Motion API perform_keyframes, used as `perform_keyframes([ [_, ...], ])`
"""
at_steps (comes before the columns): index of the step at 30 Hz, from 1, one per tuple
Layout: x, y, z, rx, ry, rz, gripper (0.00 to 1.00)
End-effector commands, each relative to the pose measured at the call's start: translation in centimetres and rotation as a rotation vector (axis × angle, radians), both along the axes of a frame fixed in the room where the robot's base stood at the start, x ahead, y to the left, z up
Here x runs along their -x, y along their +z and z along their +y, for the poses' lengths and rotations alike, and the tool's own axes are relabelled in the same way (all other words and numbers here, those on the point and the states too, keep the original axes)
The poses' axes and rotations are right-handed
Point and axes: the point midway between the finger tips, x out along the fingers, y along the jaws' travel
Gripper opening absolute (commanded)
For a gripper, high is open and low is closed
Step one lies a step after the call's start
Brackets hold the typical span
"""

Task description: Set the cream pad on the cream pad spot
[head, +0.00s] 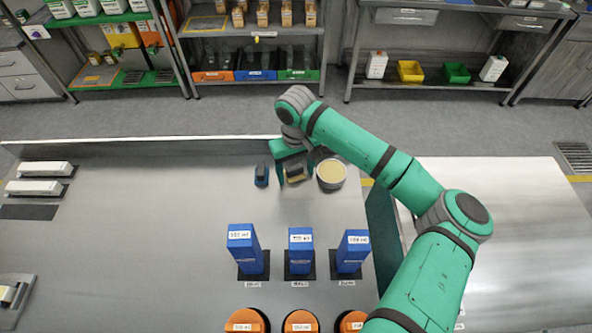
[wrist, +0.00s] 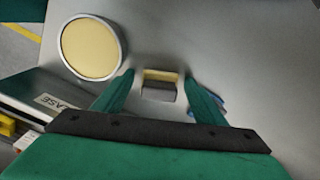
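A small block with a cream base and a dark grey top, which looks like the cream pad (head: 295,178), lies on the steel table's far part. It also shows in the wrist view (wrist: 159,86). My gripper (head: 296,170) is over it, pointing down. In the wrist view my gripper (wrist: 159,73) is open, one finger on each side of the pad, with a visible gap on both sides. I cannot tell which mark is the cream pad spot; no label for it is readable.
A round grey dish with a cream face (head: 331,174) stands close right of my gripper. A blue pad with a dark top (head: 261,176) is close left. Several blue boxes (head: 300,252) and orange-topped containers (head: 300,321) stand nearer. The table's left middle (head: 140,230) is clear.

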Motion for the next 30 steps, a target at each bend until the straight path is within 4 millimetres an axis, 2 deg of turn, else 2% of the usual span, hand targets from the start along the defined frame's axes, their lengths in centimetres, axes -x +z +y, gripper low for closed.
perform_keyframes([
  [6,0.0,0.2,0.0,0.0,0.0,0.0,0.65],
  [10,0.0,1.2,0.0,0.0,0.0,-0.001,0.65],
  [24,0.0,9.9,0.1,0.0,0.001,-0.001,0.65],
  [30,-0.1,11.9,0.1,0.0,0.001,-0.001,0.65],
])
